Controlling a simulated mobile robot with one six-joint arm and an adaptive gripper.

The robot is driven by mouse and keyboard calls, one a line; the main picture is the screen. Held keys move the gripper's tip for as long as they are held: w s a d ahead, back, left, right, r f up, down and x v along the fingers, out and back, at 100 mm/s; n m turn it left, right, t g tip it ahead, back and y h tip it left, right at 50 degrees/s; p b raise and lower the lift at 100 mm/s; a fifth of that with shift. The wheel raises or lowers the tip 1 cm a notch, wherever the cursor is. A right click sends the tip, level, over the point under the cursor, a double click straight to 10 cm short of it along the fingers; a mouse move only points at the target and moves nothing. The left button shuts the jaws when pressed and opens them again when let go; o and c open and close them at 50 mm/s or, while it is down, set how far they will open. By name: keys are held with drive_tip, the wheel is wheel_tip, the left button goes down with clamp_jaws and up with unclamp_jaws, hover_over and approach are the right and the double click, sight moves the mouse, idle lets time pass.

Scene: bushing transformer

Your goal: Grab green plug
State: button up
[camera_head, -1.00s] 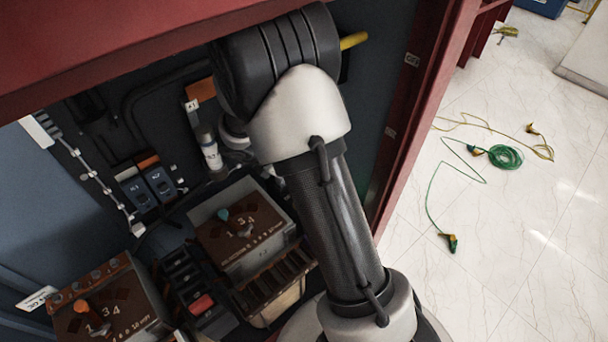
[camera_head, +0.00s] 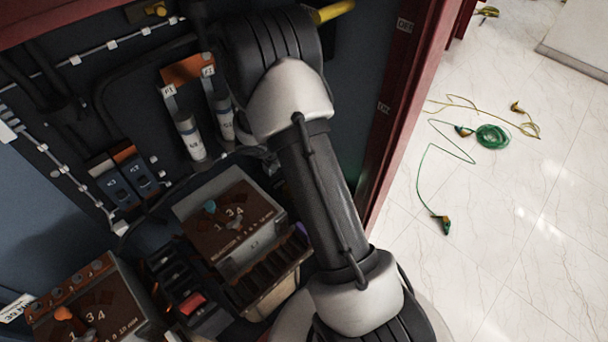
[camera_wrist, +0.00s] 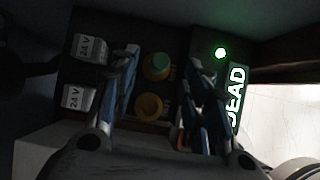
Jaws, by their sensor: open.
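A round green plug or knob (camera_wrist: 160,64) sits on a dark panel in the wrist view, above a round orange-yellow one (camera_wrist: 149,106). My gripper (camera_wrist: 161,72) is open in front of the panel, with one finger on each side of the green piece. Nothing shows between the fingers that is held. I cannot tell how far the fingertips are from the panel. In the head view my gripper is hidden. A green cable (camera_head: 491,136) with dark plug ends (camera_head: 441,225) lies on the floor at the right.
White blocks marked 24 V (camera_wrist: 88,48) are left of the fingers. A green lamp (camera_wrist: 221,53) and lit DEAD sign (camera_wrist: 236,97) are to the right. The red cabinet frame (camera_head: 408,90) stands beside my arm. Boxes with dials (camera_head: 230,212) fill the cabinet's lower part.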

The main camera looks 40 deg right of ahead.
drive_tip(key=b+x, duration=0.2)
drive_tip(key=x, duration=0.3)
drive_tip(key=shift+d+f, duration=0.15)
drive_tip(key=shift+f, duration=0.1)
drive_tip(key=shift+r, duration=0.1)
drive_tip(key=shift+c, duration=0.5)
clamp_jaws()
